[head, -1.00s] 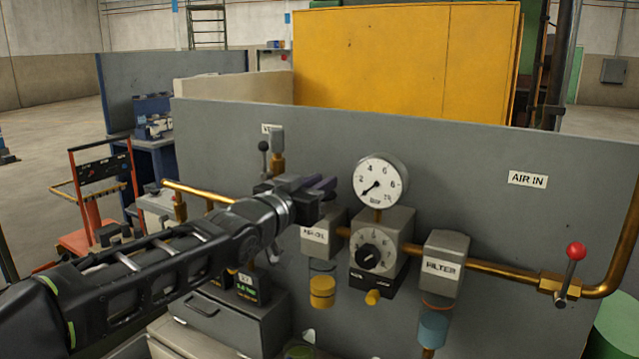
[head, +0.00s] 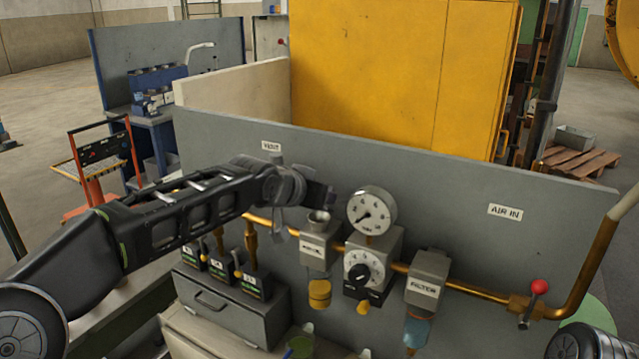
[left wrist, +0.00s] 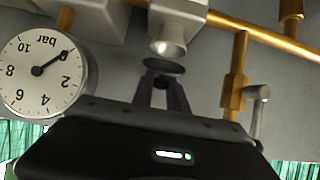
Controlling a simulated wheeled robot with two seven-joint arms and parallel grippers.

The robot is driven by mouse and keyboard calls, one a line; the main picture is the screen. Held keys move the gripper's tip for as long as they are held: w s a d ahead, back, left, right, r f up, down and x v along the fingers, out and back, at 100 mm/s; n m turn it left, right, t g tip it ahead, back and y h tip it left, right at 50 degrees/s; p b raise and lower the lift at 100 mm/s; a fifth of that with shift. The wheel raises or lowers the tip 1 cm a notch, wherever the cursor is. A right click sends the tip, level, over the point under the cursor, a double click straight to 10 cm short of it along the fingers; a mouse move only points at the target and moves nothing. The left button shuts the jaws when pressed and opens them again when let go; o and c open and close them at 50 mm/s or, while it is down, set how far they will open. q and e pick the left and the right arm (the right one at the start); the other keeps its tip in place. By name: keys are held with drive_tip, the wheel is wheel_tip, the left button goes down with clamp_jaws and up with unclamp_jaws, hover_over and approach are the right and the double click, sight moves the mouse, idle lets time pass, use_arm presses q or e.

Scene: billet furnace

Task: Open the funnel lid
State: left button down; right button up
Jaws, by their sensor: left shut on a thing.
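The small grey funnel (head: 318,217) stands on top of the labelled oiler block (head: 318,244), left of the pressure gauge. It also shows in the left wrist view (left wrist: 168,36), where its mouth looks uncovered. The dark round funnel lid (left wrist: 164,66) is seen there at the fingertips, with a small gap between it and the funnel mouth. My left gripper (left wrist: 163,80) is shut on the lid. In the head view my left gripper (head: 322,194) is just above the funnel, and the lid cannot be made out there. My right gripper is not in view.
The pressure gauge (head: 371,211) is close to the right of my left gripper. The regulator (head: 370,262), filter (head: 427,277) and red-knobbed valve (head: 533,300) follow along the brass pipe (head: 478,291). A grey panel (head: 450,205) stands behind them.

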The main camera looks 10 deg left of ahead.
use_arm(q)
drive_tip(key=shift+w+r+g, duration=0.1)
drive_tip(key=shift+w+g, duration=0.05)
drive_tip(key=shift+g, duration=0.35)
drive_tip(key=c, duration=1.3)
unclamp_jaws()
drive_tip(key=shift+s+a+r, duration=0.15)
drive_tip(key=shift+s+r, duration=0.1)
drive_tip(key=shift+s, duration=0.15)
drive_tip(key=b+v, duration=0.2)
drive_tip(key=v, duration=0.4)
drive_tip(key=shift+s+r, duration=0.25)
drive_tip(key=shift+s, duration=0.05)
drive_tip(key=shift+o, duration=0.3)
